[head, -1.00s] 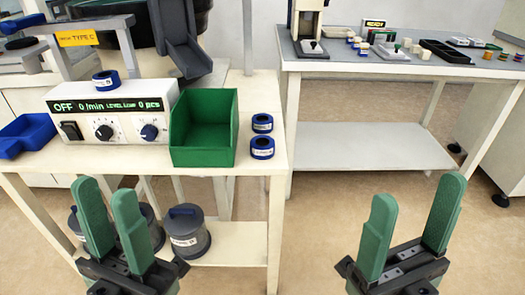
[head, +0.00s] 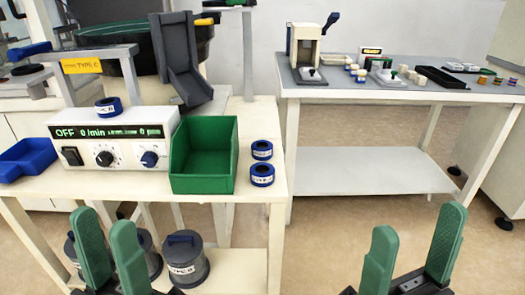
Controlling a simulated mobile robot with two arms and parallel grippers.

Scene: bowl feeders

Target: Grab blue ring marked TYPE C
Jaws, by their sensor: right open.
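Three blue rings with dark centres and white labels are in view. One ring (head: 108,106) lies on top of the white controller box (head: 115,140). A second ring (head: 262,150) and a third ring (head: 262,175) lie on the white table, right of the green bin. Their labels are too small to read surely. A yellow TYPE C sign (head: 80,65) hangs on a grey bracket behind the controller. My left gripper (head: 103,224) is open and empty, in front of and below the table edge. My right gripper (head: 417,226) is open and empty over the floor, right of the table.
An empty-looking green bin (head: 204,180) stands beside the controller, with a blue tray (head: 28,160) at left. A grey chute (head: 182,62) rises behind. Grey canisters (head: 186,258) sit on the lower shelf. A second table (head: 300,87) with small parts stands at back right.

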